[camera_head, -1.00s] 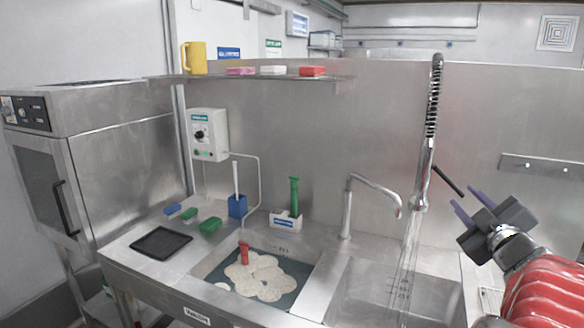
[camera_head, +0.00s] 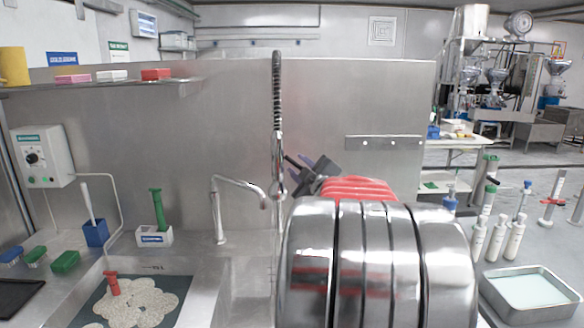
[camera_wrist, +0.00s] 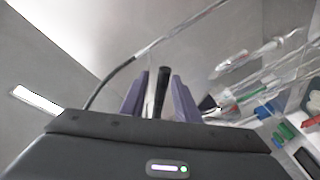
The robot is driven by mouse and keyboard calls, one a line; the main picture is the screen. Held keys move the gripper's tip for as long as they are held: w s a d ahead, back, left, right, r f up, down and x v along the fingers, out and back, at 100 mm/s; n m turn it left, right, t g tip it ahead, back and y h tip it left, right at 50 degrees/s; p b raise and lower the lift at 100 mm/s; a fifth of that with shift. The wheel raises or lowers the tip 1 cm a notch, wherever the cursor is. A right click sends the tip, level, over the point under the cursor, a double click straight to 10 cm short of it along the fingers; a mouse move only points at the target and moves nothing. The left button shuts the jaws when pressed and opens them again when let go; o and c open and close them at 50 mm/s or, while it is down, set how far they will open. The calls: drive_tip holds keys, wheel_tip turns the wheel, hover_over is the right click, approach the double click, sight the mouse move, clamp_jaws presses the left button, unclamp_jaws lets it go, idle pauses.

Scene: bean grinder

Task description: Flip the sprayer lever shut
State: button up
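The sprayer (camera_head: 277,178) hangs upright on its coiled hose in front of the steel back wall in the head view. Its black lever (camera_head: 292,161) sticks out to the right, close to my gripper (camera_head: 311,165). In the wrist view the black lever (camera_wrist: 161,90) stands between the two purple fingers of my gripper (camera_wrist: 157,84). Gaps show on both sides of it, so the fingers are open around the lever and not clamped on it. My arm hides the area below the sprayer in the head view, and I cannot tell clearly whether water runs.
A curved faucet (camera_head: 219,205) stands left of the sprayer. The sink (camera_head: 88,308) holds pale round pieces and a red-handled tool (camera_head: 111,284). A shelf (camera_head: 110,84) is at upper left. A tray (camera_head: 530,292) and several bottles stand at right.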

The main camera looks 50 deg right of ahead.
drive_tip(key=shift+w+d, duration=0.15)
drive_tip(key=shift+w, duration=0.1)
drive_tip(key=shift+c, duration=0.4)
clamp_jaws()
